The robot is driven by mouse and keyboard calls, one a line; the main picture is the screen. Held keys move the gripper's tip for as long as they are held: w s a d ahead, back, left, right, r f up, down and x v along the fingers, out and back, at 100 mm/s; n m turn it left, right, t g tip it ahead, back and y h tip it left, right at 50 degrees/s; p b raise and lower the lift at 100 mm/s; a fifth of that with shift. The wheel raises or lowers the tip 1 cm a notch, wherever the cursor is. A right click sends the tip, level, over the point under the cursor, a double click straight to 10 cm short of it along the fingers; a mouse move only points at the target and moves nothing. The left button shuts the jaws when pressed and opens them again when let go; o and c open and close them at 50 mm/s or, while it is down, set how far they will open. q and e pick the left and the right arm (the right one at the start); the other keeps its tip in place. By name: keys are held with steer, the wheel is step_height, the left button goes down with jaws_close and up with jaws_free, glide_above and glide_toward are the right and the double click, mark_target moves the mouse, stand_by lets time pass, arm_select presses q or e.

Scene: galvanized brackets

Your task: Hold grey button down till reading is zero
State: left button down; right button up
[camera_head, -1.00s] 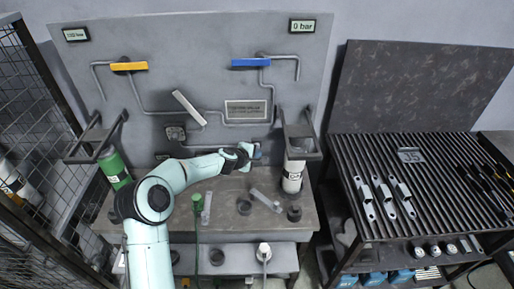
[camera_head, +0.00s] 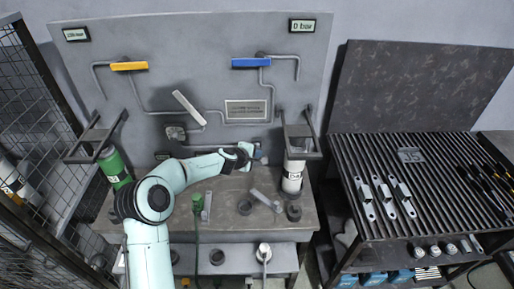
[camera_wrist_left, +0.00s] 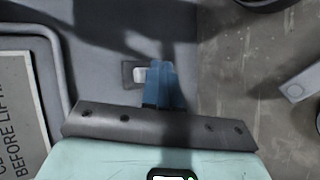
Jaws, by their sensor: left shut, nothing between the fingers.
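My left gripper (camera_head: 260,156) is at the lower part of the grey back panel (camera_head: 220,70), with its arm stretched to the right. In the left wrist view its blue fingers (camera_wrist_left: 162,82) are shut with nothing between them. A light grey button (camera_wrist_left: 140,75) on a dark plate shows right beside the fingertips, partly covered by them; I cannot tell whether it is pressed in. In the head view the arm hides the button. The right display (camera_head: 303,26) reads 0 bar. The left display (camera_head: 76,34) is too small to read surely. My right gripper is not in view.
A yellow lever (camera_head: 129,66) and a blue lever (camera_head: 251,62) sit on pipes above. A green cylinder (camera_head: 114,167) stands left, a white cylinder (camera_head: 292,177) close right of the gripper. Loose parts lie on the bench. A slatted table (camera_head: 440,215) with brackets stands right.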

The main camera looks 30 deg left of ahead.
arm_select(q)
steer(key=shift+w, duration=0.1)
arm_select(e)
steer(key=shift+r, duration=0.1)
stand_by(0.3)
arm_select(q)
steer(key=shift+w+a, duration=0.25)
steer(key=shift+w, duration=0.1)
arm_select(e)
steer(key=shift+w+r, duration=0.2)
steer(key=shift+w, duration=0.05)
arm_select(q)
steer(key=shift+w+a+p, duration=0.25)
steer(key=shift+w+p, duration=0.1)
steer(key=shift+p, duration=0.2)
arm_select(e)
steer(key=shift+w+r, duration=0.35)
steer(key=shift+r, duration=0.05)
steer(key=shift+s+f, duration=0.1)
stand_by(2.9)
arm_select(q)
steer(key=shift+s+d+b, duration=0.45)
steer(key=shift+s+b, duration=0.35)
steer(key=shift+s, duration=0.05)
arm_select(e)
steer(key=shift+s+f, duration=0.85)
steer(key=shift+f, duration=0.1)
